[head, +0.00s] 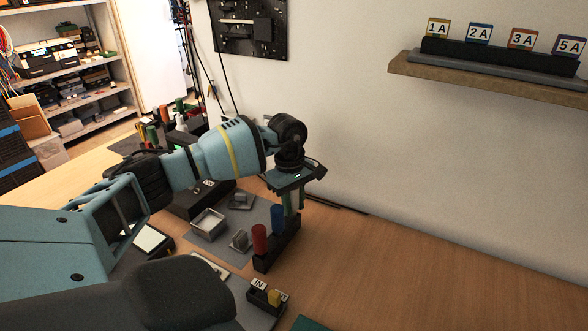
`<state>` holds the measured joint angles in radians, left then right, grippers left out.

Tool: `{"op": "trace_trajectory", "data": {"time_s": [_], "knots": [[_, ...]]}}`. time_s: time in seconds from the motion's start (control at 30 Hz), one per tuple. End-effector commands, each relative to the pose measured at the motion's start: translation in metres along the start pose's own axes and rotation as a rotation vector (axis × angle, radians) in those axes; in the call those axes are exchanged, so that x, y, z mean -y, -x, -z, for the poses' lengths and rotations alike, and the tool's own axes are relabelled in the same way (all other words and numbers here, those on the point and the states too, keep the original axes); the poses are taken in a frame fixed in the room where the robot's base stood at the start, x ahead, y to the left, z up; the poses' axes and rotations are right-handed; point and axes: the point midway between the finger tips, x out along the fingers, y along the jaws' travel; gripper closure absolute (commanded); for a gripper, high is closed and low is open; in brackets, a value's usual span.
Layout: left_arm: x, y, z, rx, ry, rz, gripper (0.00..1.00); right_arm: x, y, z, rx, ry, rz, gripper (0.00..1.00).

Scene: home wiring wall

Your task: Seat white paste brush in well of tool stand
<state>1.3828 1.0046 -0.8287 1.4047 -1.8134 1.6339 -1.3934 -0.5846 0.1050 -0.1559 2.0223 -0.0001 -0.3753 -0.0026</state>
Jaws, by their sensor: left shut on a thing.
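The tool stand (278,250) is a black block on the table, right of the grey mat. A red handle (259,240) and a blue handle (277,217) stand upright in it. My left gripper (294,205) points down over the stand's far end, beyond the blue handle. It is shut on a narrow pale upright piece between its fingers, which looks like the white paste brush (294,201). Most of the brush is hidden by the fingers. I cannot tell whether its lower end is inside the well. My right gripper is not in view.
A small metal tray (208,224) and grey parts sit on the grey mat. A black block with a yellow piece (274,297) and an IN label is at the front. The wall shelf (480,79) holds labelled blocks. The table to the right is clear.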

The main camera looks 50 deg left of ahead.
Motion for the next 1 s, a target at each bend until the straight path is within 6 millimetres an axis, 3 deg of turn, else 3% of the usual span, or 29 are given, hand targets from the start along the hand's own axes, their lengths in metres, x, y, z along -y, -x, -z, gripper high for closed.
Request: {"op": "trace_trajectory", "data": {"time_s": [0.53,0.57,0.73,1.0], "knots": [[0.000,-0.012,0.002,0.000,0.000,0.001,0.97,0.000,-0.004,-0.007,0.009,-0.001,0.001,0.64],[0.000,-0.012,0.002,0.000,0.000,0.000,0.72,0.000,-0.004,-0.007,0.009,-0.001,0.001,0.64],[0.000,-0.011,0.002,0.000,0.000,0.000,0.50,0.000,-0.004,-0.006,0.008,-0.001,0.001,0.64],[0.000,-0.011,0.001,0.000,0.000,0.000,0.48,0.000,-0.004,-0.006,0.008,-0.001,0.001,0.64]]}}
